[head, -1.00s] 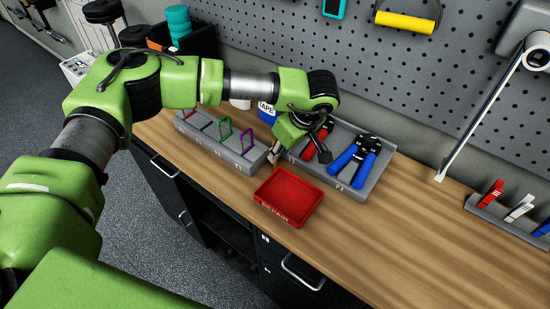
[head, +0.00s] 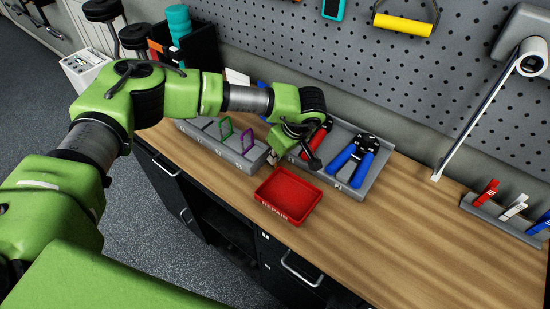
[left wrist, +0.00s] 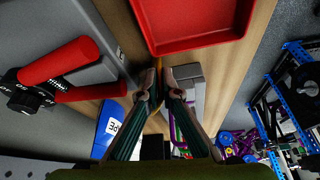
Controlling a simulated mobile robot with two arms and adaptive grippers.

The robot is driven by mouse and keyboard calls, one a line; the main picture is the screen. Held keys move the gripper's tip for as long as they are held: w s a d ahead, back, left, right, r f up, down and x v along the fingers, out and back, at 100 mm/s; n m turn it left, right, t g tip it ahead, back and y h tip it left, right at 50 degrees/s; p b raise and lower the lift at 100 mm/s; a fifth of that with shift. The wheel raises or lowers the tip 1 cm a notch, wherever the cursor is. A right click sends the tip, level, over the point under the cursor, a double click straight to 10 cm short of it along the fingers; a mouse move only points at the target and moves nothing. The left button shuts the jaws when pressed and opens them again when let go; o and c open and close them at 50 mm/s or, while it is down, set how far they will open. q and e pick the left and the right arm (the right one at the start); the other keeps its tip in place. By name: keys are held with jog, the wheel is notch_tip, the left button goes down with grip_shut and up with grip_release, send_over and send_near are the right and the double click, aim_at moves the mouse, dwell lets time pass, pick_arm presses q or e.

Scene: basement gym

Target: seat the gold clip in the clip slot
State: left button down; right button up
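My left gripper (head: 276,158) points down between the right end of the grey clip rack (head: 212,150) and the red tray. In the left wrist view its fingers (left wrist: 162,84) are nearly together, with a thin gold-orange sliver, the gold clip (left wrist: 160,64) seen edge-on, between the tips. Most of the clip is hidden by the fingers. In the head view I cannot make it out. A green clip (head: 225,128) and a purple clip (head: 248,138) stand upright in the rack. The slot near my fingertips is not clearly visible. My right gripper is not in view.
The red repair tray (head: 262,196) is empty and close to my gripper. A grey tool tray (head: 350,189) behind it holds blue-handled pliers (head: 352,160) and a red-handled tool. A rack of coloured pegs (head: 500,221) stands far right. The bench right of the red tray is clear.

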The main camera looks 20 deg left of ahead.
pick_arm(q)
jog(key=shift+r, duration=0.1)
jog(key=shift+r, duration=0.25)
notch_tip(320, 180, up, 2)
jog(key=shift+r+b, duration=0.1)
jog(key=shift+b, duration=0.45)
jog(key=s+d+r+b, duration=0.3)
jog(key=s+r, duration=0.2)
jog(key=s, duration=0.1)
jog(key=s+d+r+b, duration=0.3)
jog(key=s+r, duration=0.2)
jog(key=s, duration=0.2)
jog(key=s+a+r+m+t+h, duration=0.2)
jog(key=a+r+m+h, duration=0.15)
jog(key=a+m, duration=0.45)
notch_tip(320, 180, down, 9)
jog(key=w+m, duration=0.2)
jog(key=m, duration=0.2)
jog(key=shift+h, duration=0.25)
